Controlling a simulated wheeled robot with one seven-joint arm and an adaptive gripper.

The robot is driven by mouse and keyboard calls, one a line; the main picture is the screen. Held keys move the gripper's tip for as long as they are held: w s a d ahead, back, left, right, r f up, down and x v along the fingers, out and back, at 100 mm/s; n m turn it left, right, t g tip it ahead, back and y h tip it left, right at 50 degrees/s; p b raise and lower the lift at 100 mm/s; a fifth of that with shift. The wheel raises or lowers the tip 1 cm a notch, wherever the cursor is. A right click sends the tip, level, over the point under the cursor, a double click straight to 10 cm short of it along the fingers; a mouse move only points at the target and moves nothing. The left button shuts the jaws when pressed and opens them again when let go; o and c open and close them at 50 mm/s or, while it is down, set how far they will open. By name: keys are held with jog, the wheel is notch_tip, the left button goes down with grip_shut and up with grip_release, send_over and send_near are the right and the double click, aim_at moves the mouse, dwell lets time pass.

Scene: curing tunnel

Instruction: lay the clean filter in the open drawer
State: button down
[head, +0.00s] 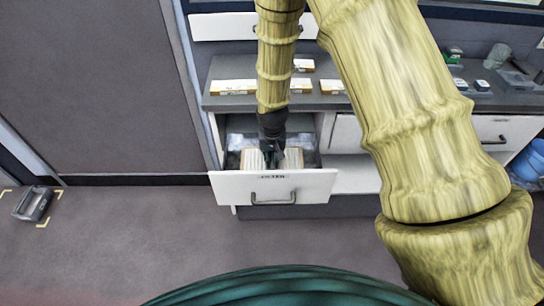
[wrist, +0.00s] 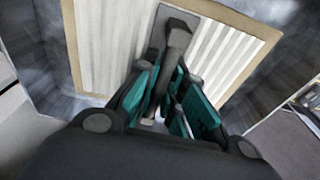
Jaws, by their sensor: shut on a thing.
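The clean filter (wrist: 108,45) is a pale pleated panel with a tan frame and a dark grip tab in its middle. It lies inside the open drawer, and it also shows in the head view (head: 292,160). My gripper (wrist: 172,95) is over the filter with its teal fingers shut on the dark tab; in the head view my gripper (head: 272,155) reaches down into the drawer. The drawer (head: 230,188) is pulled out, with a white labelled front and grey inner walls. I cannot tell whether the filter rests fully on the drawer floor.
A grey counter (head: 310,103) above the drawer carries several small boxes (head: 233,87). A closed drawer (head: 490,135) is at the right. A grey tray (head: 34,204) sits on the floor at the far left, and blue round items (head: 530,160) are at the right edge. The floor in front is clear.

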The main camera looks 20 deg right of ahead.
aim_at(272, 159)
jog(key=shift+f, duration=0.1)
jog(key=c, duration=1.5)
grip_release()
jog(key=shift+s+a+r+b, duration=0.1)
jog(key=shift+s+r+b, duration=0.15)
jog(key=shift+r, duration=1.8)
jog(key=shift+s+a+r+b, duration=0.1)
jog(key=shift+s+r+b, duration=0.1)
jog(key=shift+r, duration=1.8)
jog(key=shift+s+r+b, duration=0.25)
jog(key=shift+r, duration=1.8)
